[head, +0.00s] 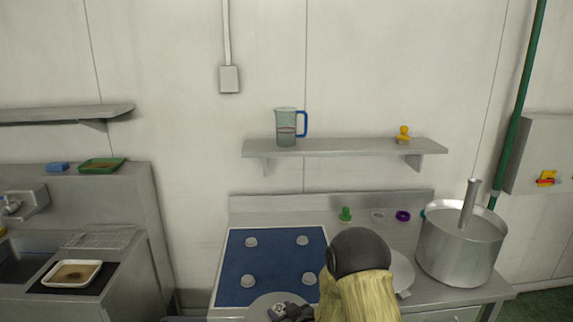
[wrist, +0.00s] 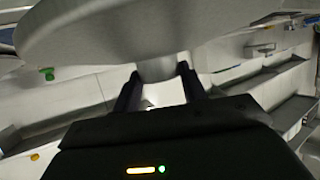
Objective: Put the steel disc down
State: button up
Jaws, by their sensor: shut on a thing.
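The steel disc (wrist: 110,30) fills the top of the wrist view, its short stem (wrist: 156,69) between the two fingers of my gripper (wrist: 158,84). My gripper is shut on that stem. In the head view the disc (head: 258,304) shows as a grey round at the bottom, over the front of a blue mat (head: 262,265) with several grey knobs on it. My dark gripper (head: 290,312) is beside it, and my arm hides part of the bench. I cannot tell how high the disc is above the mat.
On the bench, a large steel pot (head: 458,252) stands right. A pale round plate (head: 402,272) is partly behind my arm. A green knob (head: 345,214) and a purple ring (head: 403,216) lie at the back. A shelf (head: 350,147) holds a jug (head: 286,127).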

jog(key=s+d+f+m+t+h+b, duration=0.1)
jog(key=s+d+f+m+h+b, duration=0.1)
jog(key=d+f, duration=0.4)
jog(key=s+d+f+m+t+h+b, duration=0.1)
jog(key=s+d+f+m+h+b, duration=0.2)
jog(key=d+f, duration=0.4)
jog(key=s+d+m+h, duration=0.1)
jog(key=s+d+h, duration=0.1)
jog(key=d, duration=0.1)
jog(key=shift+s+d, duration=0.3)
jog(key=shift+d, duration=0.05)
jog(key=s+f, duration=0.4)
jog(key=f, duration=0.1)
jog(key=shift+s+f, duration=0.2)
jog(key=shift+r, duration=0.1)
dwell(0.3)
notch_tip(320, 180, up, 17)
jog(key=p, duration=1.7)
